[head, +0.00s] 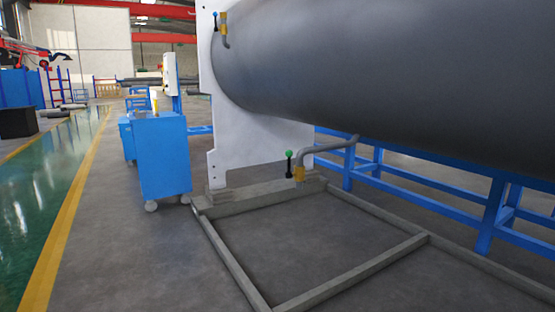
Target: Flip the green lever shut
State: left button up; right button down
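A green-tipped lever (289,155) with a black handle shows in the head view at the lower middle, near the foot of the white plate. The handle stands about upright, with the green knob at its top. It sits just left of a yellow valve body (299,174) at the end of a grey bent pipe (335,146). A second, blue-tipped lever (215,18) sits higher up beside another yellow fitting (223,21) on the plate's top. Neither of my grippers shows in this view.
A large grey cylinder (400,70) fills the upper right, on a blue frame (400,185). The white flange plate (245,140) stands at its end. A blue wheeled cabinet (163,155) is at left. A low grey floor frame (350,275) lies in front. Open floor lies left of it.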

aim_at(289, 162)
jog(key=i+j, duration=0.2)
jog(key=i, duration=0.25)
jog(key=i+j+u, duration=0.1)
jog(key=i+j, duration=0.15)
jog(key=i, duration=0.15)
jog(key=i+j, duration=0.15)
jog(key=i, duration=0.3)
jog(key=i+j+u, duration=0.1)
jog(key=i, duration=0.35)
jog(key=j, duration=0.1)
